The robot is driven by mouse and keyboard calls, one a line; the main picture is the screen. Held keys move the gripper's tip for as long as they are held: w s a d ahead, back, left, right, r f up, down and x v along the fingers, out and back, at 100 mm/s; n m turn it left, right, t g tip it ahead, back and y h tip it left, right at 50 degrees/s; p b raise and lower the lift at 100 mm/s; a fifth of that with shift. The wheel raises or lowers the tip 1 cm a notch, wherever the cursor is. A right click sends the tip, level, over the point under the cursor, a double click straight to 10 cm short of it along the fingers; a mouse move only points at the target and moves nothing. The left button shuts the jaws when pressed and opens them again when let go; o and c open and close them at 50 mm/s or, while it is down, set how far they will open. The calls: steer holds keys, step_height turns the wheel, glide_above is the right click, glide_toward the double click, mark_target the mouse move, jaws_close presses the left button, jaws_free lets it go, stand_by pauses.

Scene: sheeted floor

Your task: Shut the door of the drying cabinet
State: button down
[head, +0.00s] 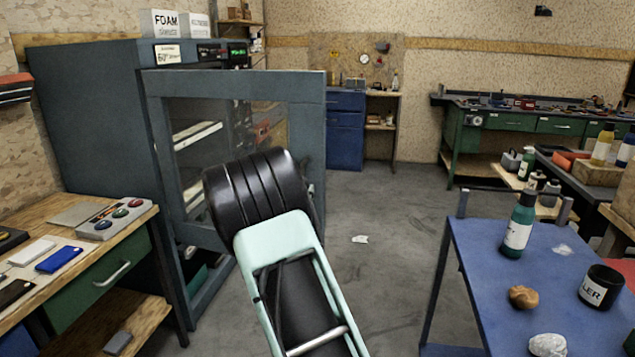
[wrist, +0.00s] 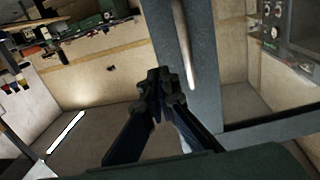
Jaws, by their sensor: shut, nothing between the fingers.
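The drying cabinet (head: 90,110) is a tall dark blue-grey box at the left in the head view. Its door (head: 235,86), a grey frame around a glass pane, stands open, and shelves show through the glass. My arm covers part of the door and hides my gripper in the head view. In the wrist view my gripper (wrist: 165,82) is shut and empty, its fingertips in front of the grey door frame (wrist: 165,30). The long pale door handle (wrist: 184,45) runs just right of the tips. I cannot tell whether the fingertips touch the door.
A wooden bench (head: 145,210) with a button box (head: 115,218) stands at the left. A blue table (head: 480,255) with a green bottle (head: 519,224), a dark cup (head: 600,287) and small items stands at the right. The floor (head: 400,215) between is mostly clear, with a white scrap (head: 360,239).

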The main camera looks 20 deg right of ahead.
mark_target(321, 176)
steer(key=x, duration=0.8)
steer(key=shift+w+d, duration=0.25)
